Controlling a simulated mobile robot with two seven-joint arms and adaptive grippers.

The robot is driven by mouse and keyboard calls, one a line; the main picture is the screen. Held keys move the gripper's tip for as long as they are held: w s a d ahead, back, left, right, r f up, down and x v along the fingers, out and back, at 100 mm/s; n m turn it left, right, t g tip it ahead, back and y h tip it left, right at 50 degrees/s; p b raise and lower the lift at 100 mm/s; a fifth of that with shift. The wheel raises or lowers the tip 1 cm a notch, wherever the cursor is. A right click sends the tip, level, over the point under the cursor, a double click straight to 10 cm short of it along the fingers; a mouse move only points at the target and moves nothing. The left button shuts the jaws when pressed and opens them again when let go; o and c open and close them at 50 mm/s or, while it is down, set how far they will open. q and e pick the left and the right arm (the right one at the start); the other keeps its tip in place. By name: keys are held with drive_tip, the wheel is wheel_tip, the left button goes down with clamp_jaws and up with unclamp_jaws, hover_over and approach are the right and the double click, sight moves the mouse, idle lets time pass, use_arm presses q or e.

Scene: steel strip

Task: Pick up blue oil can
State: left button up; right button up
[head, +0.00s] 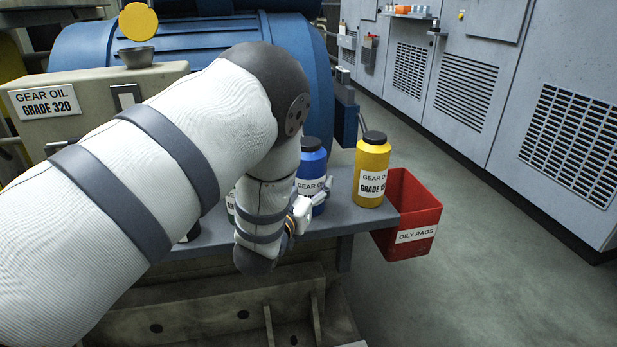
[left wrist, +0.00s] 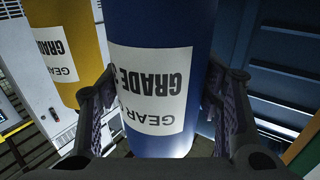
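The blue oil can (head: 311,185), with a white gear oil label, stands upright on the grey bench (head: 335,222) in the head view, partly hidden by my left arm. In the left wrist view the blue can (left wrist: 205,40) fills the middle, its label upside down. My left gripper (head: 312,200) is at the can, low on its front side. In the left wrist view its two fingers (left wrist: 160,85) lie on either side of the can, close to its sides. Whether both pads press on it is not clear. My right gripper is out of view.
A yellow gear oil can (head: 370,180) stands just right of the blue one. A red oily rags bin (head: 410,222) hangs at the bench's right end. A blue machine (head: 180,50) stands behind. Open floor (head: 480,260) lies to the right, before grey cabinets (head: 465,80).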

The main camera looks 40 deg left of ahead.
sight(309, 150)
use_arm(q)
drive_tip(key=c, duration=0.6)
drive_tip(key=shift+r, duration=0.25)
wheel_tip(309, 150, up, 3)
drive_tip(key=shift+f+p, duration=0.1)
drive_tip(key=shift+p, duration=0.35)
drive_tip(key=s+d+r, duration=0.1)
drive_tip(key=r, duration=0.1)
drive_tip(key=s+d+r+p, duration=0.1)
drive_tip(key=r, duration=0.1)
drive_tip(key=s+d+r+p, duration=0.1)
drive_tip(key=s+r, duration=0.1)
drive_tip(key=shift+d+r, duration=0.1)
drive_tip(key=shift+r, duration=0.25)
drive_tip(key=shift+s+d+r+p, duration=0.25)
drive_tip(key=shift+s+d+r, duration=0.25)
drive_tip(key=shift+s+d, duration=0.55)
drive_tip(key=shift+s+d+r+p, duration=0.3)
drive_tip(key=shift+s+d+r, duration=0.35)
drive_tip(key=shift+s, duration=0.65)
drive_tip(key=shift+s+d+r+p, duration=0.25)
drive_tip(key=shift+s+d+r, duration=0.15)
drive_tip(key=shift+s+d, duration=0.7)
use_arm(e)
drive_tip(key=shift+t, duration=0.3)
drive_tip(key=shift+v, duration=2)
